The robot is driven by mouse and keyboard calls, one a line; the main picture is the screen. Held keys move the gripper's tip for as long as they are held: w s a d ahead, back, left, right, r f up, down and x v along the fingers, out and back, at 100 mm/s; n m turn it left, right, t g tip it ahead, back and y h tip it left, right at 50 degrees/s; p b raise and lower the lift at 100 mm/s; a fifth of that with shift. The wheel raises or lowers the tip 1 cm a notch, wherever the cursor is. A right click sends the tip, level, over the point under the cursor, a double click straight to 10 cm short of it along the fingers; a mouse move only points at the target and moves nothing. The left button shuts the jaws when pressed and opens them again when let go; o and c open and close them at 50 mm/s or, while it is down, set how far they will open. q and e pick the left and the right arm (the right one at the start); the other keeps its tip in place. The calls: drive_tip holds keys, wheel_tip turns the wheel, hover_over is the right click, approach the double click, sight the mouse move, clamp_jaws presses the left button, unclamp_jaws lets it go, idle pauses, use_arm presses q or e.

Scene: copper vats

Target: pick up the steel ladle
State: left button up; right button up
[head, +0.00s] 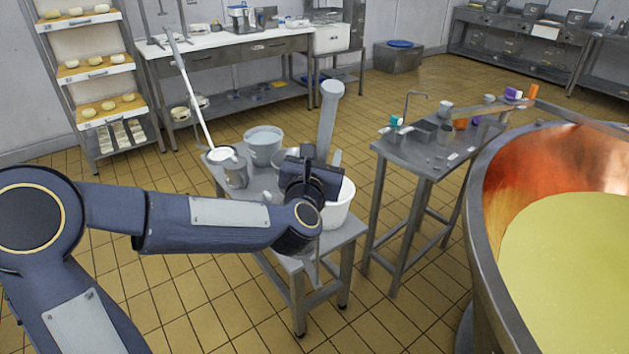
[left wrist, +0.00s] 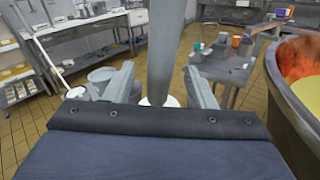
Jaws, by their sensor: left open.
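The steel ladle shows as a broad grey upright handle (head: 328,115) with a rounded top end. Its lower part is hidden behind my gripper in the head view, and its bowl does not show. My left gripper (head: 318,163) is open at the handle, above the small steel table (head: 342,236). In the left wrist view the handle (left wrist: 164,45) runs down between the two spread fingers (left wrist: 163,84), with a gap on each side. A white bucket (head: 341,206) stands just behind and below the gripper. My right gripper is not in view.
A grey pail (head: 263,143) and a pot (head: 229,170) with a long white-handled tool (head: 196,103) stand on the same table. A second steel table (head: 418,160) with small items is to the right. A large copper vat (head: 535,165) fills the right side.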

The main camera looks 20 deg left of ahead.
use_arm(q)
drive_tip(key=shift+w+a, duration=0.1)
drive_tip(key=shift+w, duration=1.05)
clamp_jaws()
drive_tip(key=shift+r, duration=0.15)
